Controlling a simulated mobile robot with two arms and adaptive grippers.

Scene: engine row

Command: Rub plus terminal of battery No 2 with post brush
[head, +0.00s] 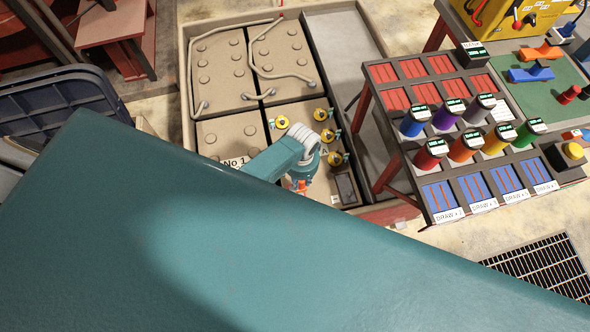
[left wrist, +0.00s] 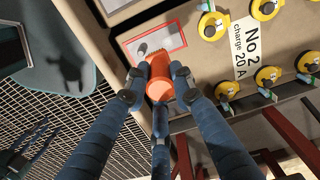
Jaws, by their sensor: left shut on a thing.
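In the left wrist view the three fingers of my left gripper (left wrist: 158,88) are shut on an orange cylinder (left wrist: 160,78), which looks like the post brush. Its far end overlaps the lower edge of a red-bordered grey plate (left wrist: 172,36) on battery No 2; contact cannot be told. Battery No 2 (left wrist: 215,65) is tan, with yellow caps and a "No 2 charge 20 A" label (left wrist: 250,50). In the head view my left gripper (head: 301,184) is small and partly hidden by my teal arm, beside battery No 2 (head: 290,110).
Battery No 1 (head: 228,132) adjoins No 2 on the left. A rack (head: 387,140) with coloured cylinders and draw boxes stands to the right. Floor grating (head: 545,268) lies lower right. A dark claw-like shape, perhaps my right gripper (left wrist: 24,145), shows at the left wrist view's lower left.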

